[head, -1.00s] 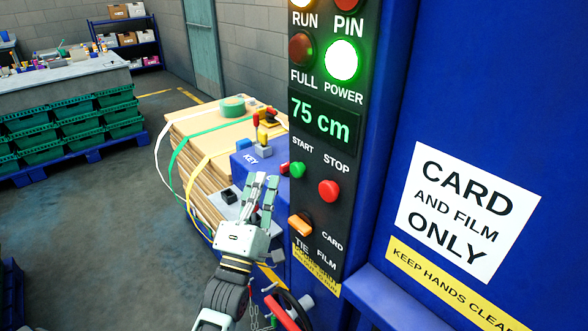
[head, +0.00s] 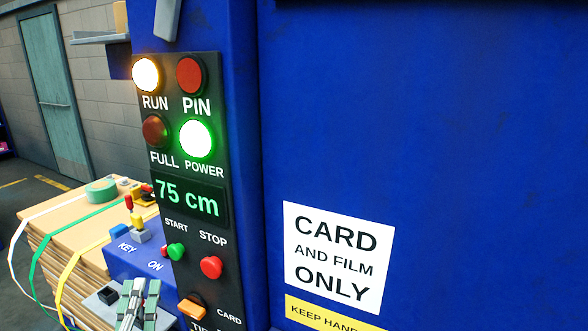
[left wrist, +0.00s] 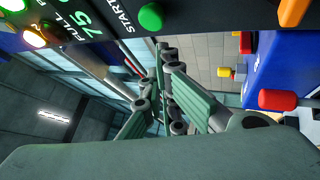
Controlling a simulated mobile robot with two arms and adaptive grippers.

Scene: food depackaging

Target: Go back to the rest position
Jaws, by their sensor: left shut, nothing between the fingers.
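My left gripper (head: 138,297) is at the bottom edge of the head view, in front of the blue side box and below the KEY label. Its pale green fingers point up; it is shut and empty. In the left wrist view the fingers (left wrist: 165,85) reach up near the panel's underside, with nothing between them. The black control panel (head: 222,262) stands just to the right. It carries a green START button (head: 176,252), a red STOP button (head: 211,267) and an orange switch (head: 192,307). My right gripper is not in view.
The blue machine (head: 460,130) with a white CARD AND FILM ONLY sign (head: 338,258) fills the right side. Strapped card sheets (head: 50,240) are stacked at the left. The RUN (head: 146,75) and POWER (head: 196,139) lamps glow. The display (head: 188,198) reads 75 cm.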

